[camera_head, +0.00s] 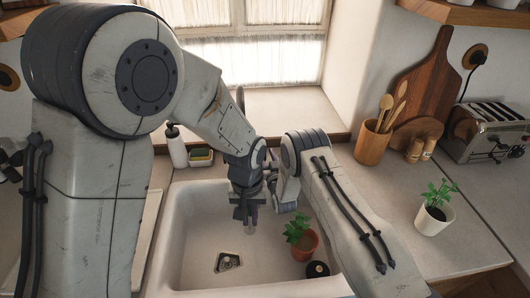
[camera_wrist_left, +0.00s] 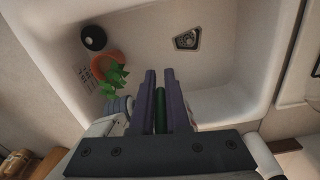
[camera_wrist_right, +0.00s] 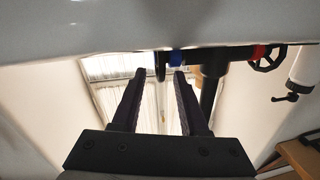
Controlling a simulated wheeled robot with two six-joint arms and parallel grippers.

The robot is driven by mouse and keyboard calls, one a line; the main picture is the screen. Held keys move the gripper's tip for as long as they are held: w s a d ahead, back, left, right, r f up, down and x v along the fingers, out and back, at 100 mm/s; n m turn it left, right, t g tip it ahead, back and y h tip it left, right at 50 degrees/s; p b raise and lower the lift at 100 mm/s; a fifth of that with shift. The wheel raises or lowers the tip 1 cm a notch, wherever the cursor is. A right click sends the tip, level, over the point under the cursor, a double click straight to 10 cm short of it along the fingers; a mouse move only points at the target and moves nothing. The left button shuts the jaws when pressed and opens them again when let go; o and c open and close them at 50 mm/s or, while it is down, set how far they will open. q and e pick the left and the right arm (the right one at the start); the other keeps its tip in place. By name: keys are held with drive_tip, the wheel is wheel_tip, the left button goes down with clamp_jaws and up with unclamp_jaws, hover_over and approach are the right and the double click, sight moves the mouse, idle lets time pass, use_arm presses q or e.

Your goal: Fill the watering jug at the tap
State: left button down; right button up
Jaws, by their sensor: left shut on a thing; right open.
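My left gripper (camera_head: 248,215) hangs over the white sink (camera_head: 192,215), pointing down. In the left wrist view its fingers (camera_wrist_left: 159,75) are shut on a narrow green thing (camera_wrist_left: 160,108). Too little of it shows to tell whether it is the watering jug; no other jug shows. My right gripper (camera_wrist_right: 160,74) is open and empty in the right wrist view, which is upside down. The tap (camera_wrist_right: 210,65), dark with a blue part and a red part, shows just beyond its fingertips. In the head view the arms hide most of the tap.
A potted plant (camera_head: 304,247) and a dark round thing (camera_head: 317,269) stand in the sink near the drain (camera_head: 228,261). A white bottle (camera_head: 176,147) and sponges (camera_head: 202,157) stand behind it. Another plant (camera_head: 434,216), a utensil pot (camera_head: 373,142) and a toaster (camera_head: 490,132) stand right.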

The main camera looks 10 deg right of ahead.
drive_tip(key=shift+w+a, duration=0.15)
drive_tip(key=shift+w, duration=0.7)
drive_tip(key=shift+c, duration=0.3)
clamp_jaws()
drive_tip(key=shift+s+t, duration=0.15)
drive_tip(key=shift+t, duration=0.65)
drive_tip(key=shift+o, duration=0.3)
unclamp_jaws()
drive_tip(key=shift+f, duration=0.1)
